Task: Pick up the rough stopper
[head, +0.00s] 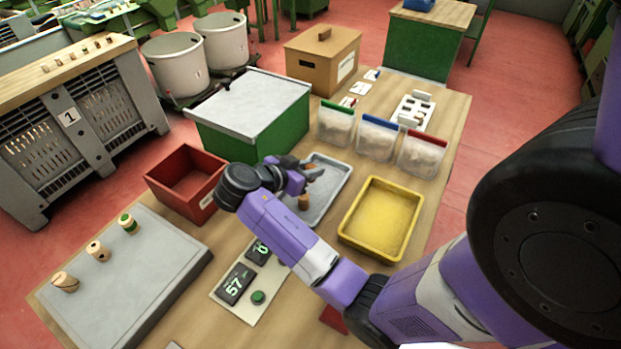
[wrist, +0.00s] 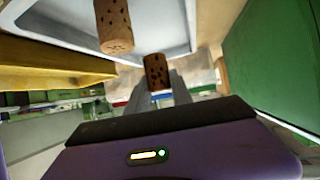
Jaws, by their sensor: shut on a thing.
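My gripper (head: 314,171) is over the grey tray (head: 340,178) near the middle of the table. In the wrist view its fingers (wrist: 168,92) are shut on a brown cork stopper (wrist: 156,72) with dark pits in its side. The head view barely shows this held stopper. Another cork stopper (head: 304,202) stands in the grey tray, just below my gripper in the picture. It also shows in the wrist view (wrist: 114,25), lighter brown with dark pits. I cannot tell for certain which of the two is rougher.
A yellow tray (head: 345,232) is right of the grey tray, and a red bin (head: 165,190) left. Clear lidded containers (head: 376,140) stand behind. A display panel (head: 238,285) lies in front.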

